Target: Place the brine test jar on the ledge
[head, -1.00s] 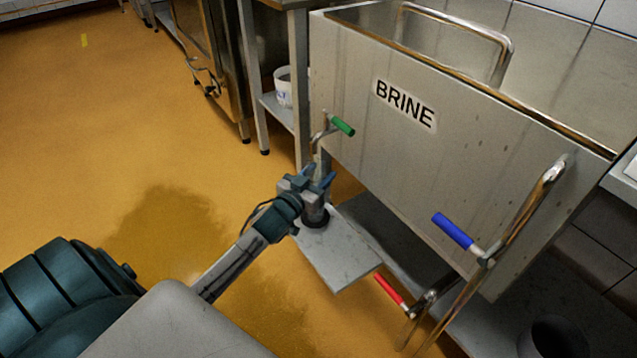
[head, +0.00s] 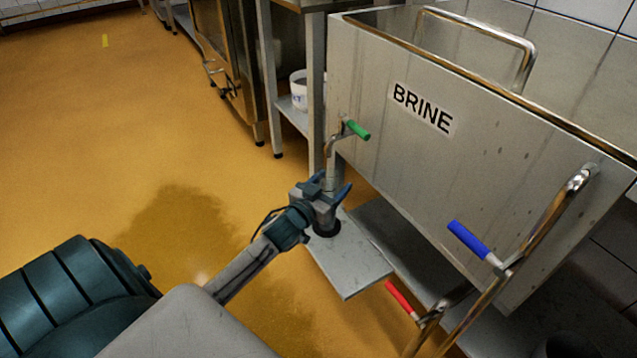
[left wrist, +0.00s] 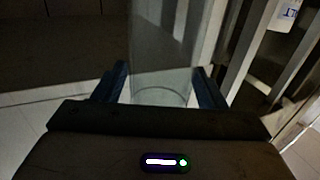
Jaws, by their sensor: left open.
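The brine test jar is a clear, tall cylinder with a dark round base (head: 326,229). It stands upright on the grey ledge (head: 352,272), near the ledge's far left end, below the tap with the green handle (head: 357,130). My left gripper (head: 331,187) is at the jar, with its blue fingers on either side of it, open. In the left wrist view the clear jar (left wrist: 163,50) rises between the two fingers (left wrist: 163,85). I cannot tell whether either finger touches the glass. The gripper hides part of the jar in the head view. My right gripper is not in view.
The steel tank marked BRINE (head: 422,108) stands right behind the ledge. A blue-handled valve (head: 470,240) and a red-handled valve (head: 400,298) stick out at the right. A white bucket (head: 299,92) sits on a shelf behind. The orange floor at left is clear.

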